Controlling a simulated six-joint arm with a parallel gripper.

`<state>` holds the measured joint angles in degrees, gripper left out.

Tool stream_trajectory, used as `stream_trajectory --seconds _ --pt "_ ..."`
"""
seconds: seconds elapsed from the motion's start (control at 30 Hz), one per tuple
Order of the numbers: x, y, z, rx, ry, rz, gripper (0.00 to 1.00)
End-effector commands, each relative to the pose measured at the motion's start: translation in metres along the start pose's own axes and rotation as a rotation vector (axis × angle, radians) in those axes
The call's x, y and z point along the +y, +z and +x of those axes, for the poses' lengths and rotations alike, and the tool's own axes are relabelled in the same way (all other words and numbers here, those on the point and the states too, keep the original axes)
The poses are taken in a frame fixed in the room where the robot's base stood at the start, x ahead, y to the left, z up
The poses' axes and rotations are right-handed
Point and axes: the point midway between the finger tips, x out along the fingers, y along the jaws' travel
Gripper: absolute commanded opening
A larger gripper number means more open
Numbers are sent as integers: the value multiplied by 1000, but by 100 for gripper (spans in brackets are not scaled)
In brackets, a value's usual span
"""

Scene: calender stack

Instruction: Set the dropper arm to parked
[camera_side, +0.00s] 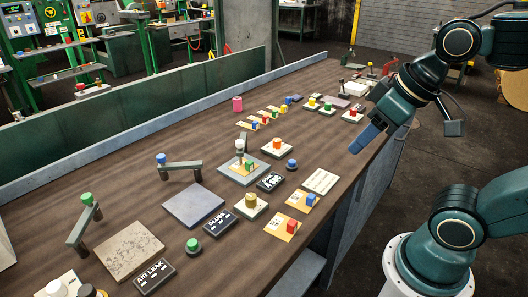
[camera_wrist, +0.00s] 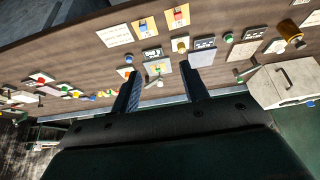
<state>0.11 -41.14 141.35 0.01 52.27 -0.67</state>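Several small swing arms with knobs stand on the dark wood bench; I cannot tell which is the dropper arm. One has a white knob (camera_side: 239,144) over a grey plate with a yellow card and green block. One has a blue knob (camera_side: 161,158) and reaches right behind a blue-grey plate (camera_side: 194,204). One has a green knob (camera_side: 87,199) by a speckled stone-like plate (camera_side: 128,249). My gripper (camera_side: 366,139) hangs above the bench's right edge, apart from all of them. In the wrist view my gripper (camera_wrist: 160,68) is open, with nothing between its fingers.
Labelled black blocks, "GLOSS" (camera_side: 220,222) and "AIR LEAK" (camera_side: 154,277), lie on the bench. Yellow cards with a blue block (camera_side: 311,199) and a red block (camera_side: 291,227) lie near the front edge. A green wall (camera_side: 130,105) lines the back.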

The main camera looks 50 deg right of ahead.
Motion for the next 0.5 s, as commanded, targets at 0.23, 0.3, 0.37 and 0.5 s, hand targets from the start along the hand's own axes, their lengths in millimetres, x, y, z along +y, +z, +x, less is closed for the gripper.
stream_trajectory --seconds 0.23,0.3,0.37,0.5 --pt "3 -40 -5 -49 3 -35 45" --pt "4 -56 -6 -66 3 -51 45" --pt "5 -70 -5 -84 3 -63 45" --pt "8 -102 -2 -120 1 -94 45"
